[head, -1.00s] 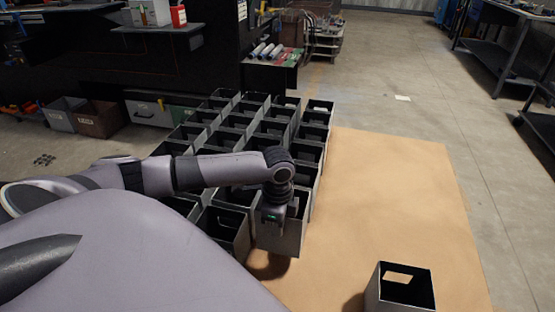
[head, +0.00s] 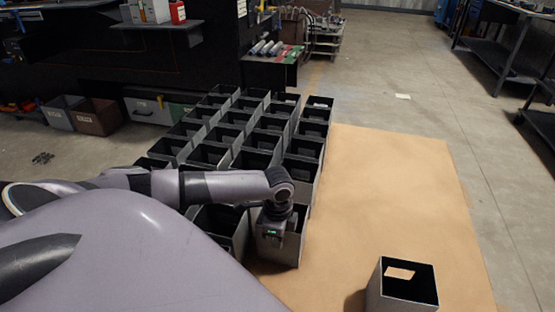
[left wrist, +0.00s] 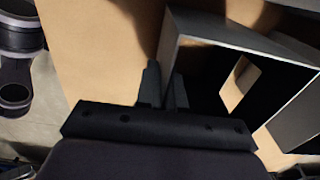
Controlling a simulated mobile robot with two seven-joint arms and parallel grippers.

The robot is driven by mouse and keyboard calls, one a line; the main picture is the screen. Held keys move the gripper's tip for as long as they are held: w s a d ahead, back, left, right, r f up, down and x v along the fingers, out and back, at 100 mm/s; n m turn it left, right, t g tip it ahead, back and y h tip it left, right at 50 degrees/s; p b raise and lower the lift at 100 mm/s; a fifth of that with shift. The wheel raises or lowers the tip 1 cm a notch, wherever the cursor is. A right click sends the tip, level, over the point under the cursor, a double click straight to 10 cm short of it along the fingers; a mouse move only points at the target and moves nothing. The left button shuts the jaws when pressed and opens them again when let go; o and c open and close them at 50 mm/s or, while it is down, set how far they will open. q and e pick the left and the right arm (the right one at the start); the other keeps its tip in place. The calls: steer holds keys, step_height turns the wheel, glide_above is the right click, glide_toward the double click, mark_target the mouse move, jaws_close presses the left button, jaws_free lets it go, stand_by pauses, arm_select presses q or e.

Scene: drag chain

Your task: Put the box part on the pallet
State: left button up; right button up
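The box part (head: 281,252) is a grey, open-topped box at the near right corner of the group of boxes. My left gripper (head: 275,224) is at its upper rim, with one box wall between the fingers. In the left wrist view the fingers (left wrist: 164,90) straddle the wall of the box part (left wrist: 205,50), close together. The pallet (head: 390,190) is a flat tan board under the boxes. The box part is upright and low over the board; whether its base touches is unclear. My right gripper is out of view.
Several similar grey boxes (head: 270,141) stand in tight rows behind and left of the box part. Another open box (head: 402,287) stands apart at the near right. The board between it and the rows is clear.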

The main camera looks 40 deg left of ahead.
arm_select(q)
steer(key=o, duration=0.4)
steer(key=shift+r, duration=0.1)
step_height(320, 180, up, 12)
steer(key=p, duration=0.3)
steer(key=shift+d, duration=0.1)
steer(key=s+d+f+n+t+h, duration=0.25)
steer(key=d+f, duration=0.25)
steer(key=d, duration=0.3)
steer(key=s+d+f+n+t+h, duration=0.1)
steer(key=d+f+t+h, duration=0.2)
steer(key=d, duration=0.6)
steer(key=s+n+t+y, duration=0.1)
steer(key=s+n, duration=0.1)
steer(key=s+n+t+y, duration=0.1)
steer(key=s+n+t, duration=0.1)
steer(key=s, duration=0.1)
steer(key=s+f+n+t+y, duration=0.1)
steer(key=s+n, duration=0.1)
steer(key=shift+s+a+n+t, duration=0.25)
steer(key=shift+s+a+t, duration=0.05)
steer(key=shift+a+t, duration=0.05)
